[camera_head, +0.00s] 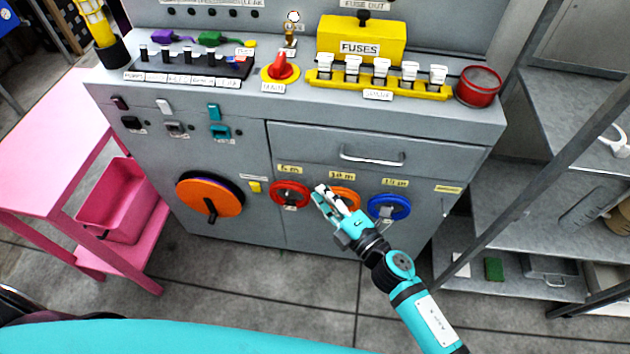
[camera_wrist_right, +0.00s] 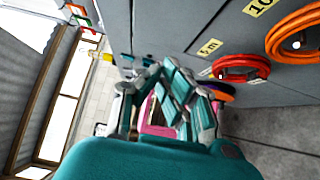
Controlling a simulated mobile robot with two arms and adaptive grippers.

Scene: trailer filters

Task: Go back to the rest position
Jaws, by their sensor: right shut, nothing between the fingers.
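My right gripper (camera_head: 328,195) is shut and empty in the head view, in front of the lower part of the grey cabinet (camera_head: 330,140). It overlaps the orange cable coil (camera_head: 346,196) in the picture; I cannot tell whether it touches anything. In the right wrist view the fingers of my right gripper (camera_wrist_right: 165,95) show in front of the camera, left of the red cable coil (camera_wrist_right: 241,68). My left gripper is in neither view.
The cabinet carries a blue coil (camera_head: 389,207), a drawer handle (camera_head: 372,158) and an orange disc (camera_head: 210,199). A pink table (camera_head: 45,150) stands at the left. Grey shelves (camera_head: 560,205) and a slanted post stand at the right. Floor is clear before the cabinet.

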